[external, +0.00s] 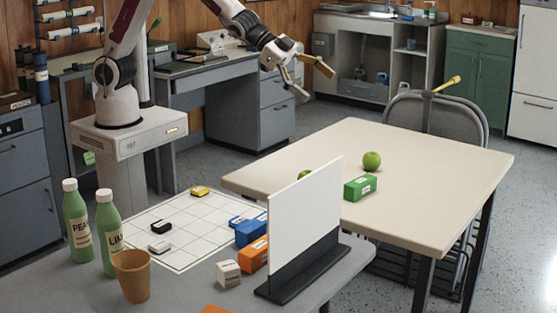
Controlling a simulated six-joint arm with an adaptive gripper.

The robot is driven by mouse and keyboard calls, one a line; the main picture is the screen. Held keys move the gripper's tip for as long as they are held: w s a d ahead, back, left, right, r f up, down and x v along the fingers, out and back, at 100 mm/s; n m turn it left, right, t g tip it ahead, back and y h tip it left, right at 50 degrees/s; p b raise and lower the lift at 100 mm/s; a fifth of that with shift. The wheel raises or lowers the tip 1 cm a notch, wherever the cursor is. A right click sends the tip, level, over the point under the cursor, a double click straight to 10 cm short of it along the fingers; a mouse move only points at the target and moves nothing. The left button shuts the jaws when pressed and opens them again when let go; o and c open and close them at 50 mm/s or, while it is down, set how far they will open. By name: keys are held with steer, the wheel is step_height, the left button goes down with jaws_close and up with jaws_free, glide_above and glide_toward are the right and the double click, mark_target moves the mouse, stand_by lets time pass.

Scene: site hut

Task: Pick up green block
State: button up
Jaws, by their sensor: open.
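The green block (360,187) lies on the pale table (440,185), just right of the white upright panel as seen here. It is a box shape with a white label on its side. My gripper (312,80) is in the air beyond the table's far left corner, with its yellowish fingers spread apart and nothing between them. It is well apart from the green block.
A green apple (371,161) sits just behind the block; another green round thing (305,174) is partly hidden by the white panel (305,210). Blue (250,232) and orange (254,254) blocks, bottles (77,222) and a cup (132,275) stand on the grey table. A chair (432,115) stands behind.

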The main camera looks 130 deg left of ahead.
steer(key=w+a+f+m+t+h, duration=0.1)
steer(key=w+a+f, duration=0.15)
steer(key=f, duration=0.25)
steer(key=w+a+f+h, duration=0.1)
steer(key=w+a+f, duration=0.15)
steer(key=f, duration=0.35)
steer(key=t+h, duration=0.2)
glide_toward(357, 179)
steer(key=w, duration=0.3)
steer(key=shift+w+a+f, duration=0.1)
steer(key=shift+w+a, duration=0.25)
steer(key=shift+w, duration=0.05)
steer(key=shift+s+f, duration=0.15)
steer(key=shift+f, duration=0.5)
steer(key=shift+d, duration=0.1)
steer(key=shift+x, duration=1.35)
steer(key=shift+w+d+f, duration=0.2)
steer(key=shift+w+d, duration=0.05)
steer(key=shift+w, duration=0.4)
steer(key=shift+w+d+f, duration=0.25)
steer(key=shift+w+d, duration=0.05)
steer(key=shift+w, duration=0.35)
steer(key=shift+x, duration=1.1)
